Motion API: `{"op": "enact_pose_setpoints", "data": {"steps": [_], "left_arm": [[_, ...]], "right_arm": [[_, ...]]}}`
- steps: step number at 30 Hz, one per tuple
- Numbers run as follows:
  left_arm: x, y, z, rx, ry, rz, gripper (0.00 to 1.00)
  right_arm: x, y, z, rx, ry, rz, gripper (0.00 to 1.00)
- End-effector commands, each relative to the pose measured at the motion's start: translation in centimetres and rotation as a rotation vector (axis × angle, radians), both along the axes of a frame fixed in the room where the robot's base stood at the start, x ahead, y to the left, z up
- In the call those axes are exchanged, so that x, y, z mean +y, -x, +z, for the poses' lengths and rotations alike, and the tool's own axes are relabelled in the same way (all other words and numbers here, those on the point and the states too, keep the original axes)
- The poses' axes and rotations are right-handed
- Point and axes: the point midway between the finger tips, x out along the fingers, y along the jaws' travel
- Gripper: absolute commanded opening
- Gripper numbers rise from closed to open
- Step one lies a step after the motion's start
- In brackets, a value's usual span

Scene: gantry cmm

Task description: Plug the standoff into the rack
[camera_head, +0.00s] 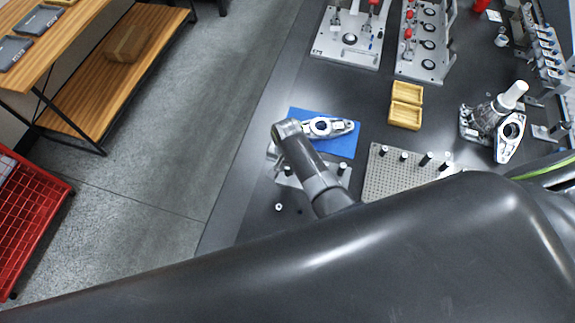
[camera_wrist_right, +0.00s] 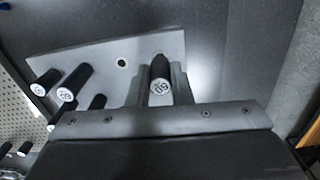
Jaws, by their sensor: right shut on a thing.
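In the right wrist view, my right gripper (camera_wrist_right: 161,85) is shut on a black standoff with a pale marked end (camera_wrist_right: 160,78). The standoff is over or at the grey rack plate (camera_wrist_right: 100,55); I cannot tell whether its far end is in a hole. An empty round hole (camera_wrist_right: 121,62) shows just left of it. Several other black standoffs (camera_wrist_right: 76,80) stand at the plate's left part. In the head view, the rack (camera_head: 325,178) is partly hidden by my right arm, and the fingertips are hidden too. My left gripper is not in view.
A blue mat (camera_head: 343,143) with a metal part (camera_head: 328,127) lies behind the rack. A perforated plate (camera_head: 385,180) with black pegs is to its right. A yellow open box (camera_head: 406,104) and metal fixtures (camera_head: 350,38) stand farther back. Small loose pieces (camera_head: 278,207) lie in front.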

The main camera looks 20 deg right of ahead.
Motion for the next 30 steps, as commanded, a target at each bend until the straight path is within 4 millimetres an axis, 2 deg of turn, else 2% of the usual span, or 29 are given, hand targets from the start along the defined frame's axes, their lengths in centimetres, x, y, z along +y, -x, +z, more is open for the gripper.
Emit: {"op": "enact_pose_setpoints", "data": {"steps": [30], "left_arm": [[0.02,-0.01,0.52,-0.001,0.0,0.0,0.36]], "right_arm": [[-0.01,-0.06,-0.01,-0.001,0.0,0.0,0.0]]}}
